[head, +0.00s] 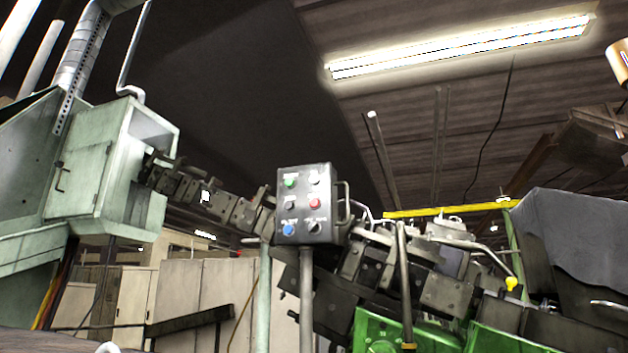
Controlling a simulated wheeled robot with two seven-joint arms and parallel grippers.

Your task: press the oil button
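A dark grey control box (305,240) stands upright on a grey post (306,300) near the middle of the head view. Its face has two columns of controls. The right column has a pale control (313,179), a red button (315,203) and a black knob (315,228). Small labels sit above them, too small to read surely, so I cannot tell which is the oil button. Neither gripper shows.
A pale green machine cabinet (85,180) stands on the left. Dark machine blocks and a green machine base (385,332) lie behind and right of the box. A curved handle (343,205) sticks out at the box's right side. A dark grey cover (580,240) is at far right.

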